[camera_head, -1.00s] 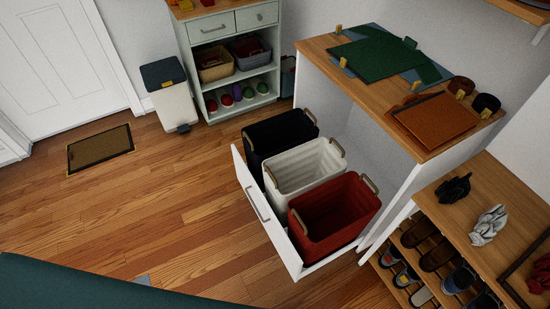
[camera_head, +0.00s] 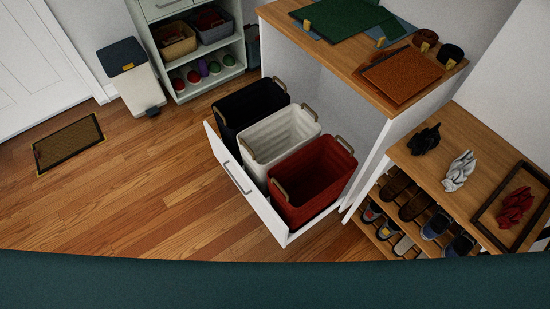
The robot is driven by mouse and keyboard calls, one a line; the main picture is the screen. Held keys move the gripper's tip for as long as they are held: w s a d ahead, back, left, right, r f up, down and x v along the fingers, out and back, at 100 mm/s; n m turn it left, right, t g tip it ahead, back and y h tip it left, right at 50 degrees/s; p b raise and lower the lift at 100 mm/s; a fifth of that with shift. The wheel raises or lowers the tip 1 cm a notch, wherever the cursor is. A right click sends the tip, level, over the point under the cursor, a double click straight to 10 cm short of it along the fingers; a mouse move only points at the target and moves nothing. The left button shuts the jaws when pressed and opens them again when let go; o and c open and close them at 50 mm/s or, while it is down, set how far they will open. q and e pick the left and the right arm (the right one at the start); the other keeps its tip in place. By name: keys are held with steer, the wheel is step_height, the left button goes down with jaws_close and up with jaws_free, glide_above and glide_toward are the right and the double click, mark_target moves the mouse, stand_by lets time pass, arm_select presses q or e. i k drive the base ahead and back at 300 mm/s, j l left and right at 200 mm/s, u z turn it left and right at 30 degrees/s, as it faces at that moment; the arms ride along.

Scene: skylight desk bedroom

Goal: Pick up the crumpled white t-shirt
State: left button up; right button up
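A crumpled white cloth (camera_head: 458,171), which looks like the white t-shirt, lies on the wooden top of the shoe rack (camera_head: 440,184) at the right. A crumpled black cloth (camera_head: 424,140) lies behind it to the left. A crumpled red cloth (camera_head: 515,207) lies to its right inside a dark-framed tray (camera_head: 484,220). Neither of my grippers shows in the head view.
A pulled-out drawer (camera_head: 247,188) holds a black bin (camera_head: 236,121), a white bin (camera_head: 262,157) and a red bin (camera_head: 330,155). Shoes (camera_head: 398,183) fill the rack below. A trash can (camera_head: 136,88) and doormat (camera_head: 68,143) stand left.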

mark_target(463, 166)
steer(key=z, duration=1.6)
